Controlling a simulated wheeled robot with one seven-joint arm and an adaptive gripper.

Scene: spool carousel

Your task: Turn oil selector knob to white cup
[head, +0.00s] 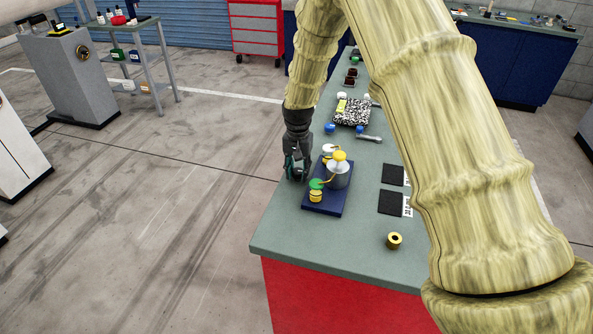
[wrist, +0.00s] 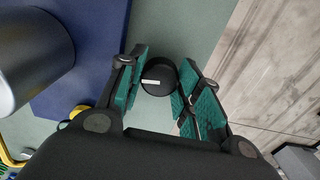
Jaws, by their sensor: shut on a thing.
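A round black knob (wrist: 160,68) with a white pointer line shows in the wrist view between the green pads of my gripper (wrist: 161,80). The pointer line lies nearly level across the picture. My gripper (head: 297,172) is shut on the knob, at the left edge of the bench in the head view, where it hides the knob. Beside it a blue base plate (head: 322,208) carries a grey cylinder (head: 339,178) with a yellow top. A white round piece (head: 328,148), perhaps the white cup, is at the back. A green piece (head: 316,184) sits over a yellow one at the front.
The bench (head: 290,232) also holds a yellow ring-shaped spool (head: 394,240), two black pads (head: 391,203), a wrench (head: 369,138), and a speckled block (head: 352,112). The front left of the bench top is clear. My arm covers much of its right side.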

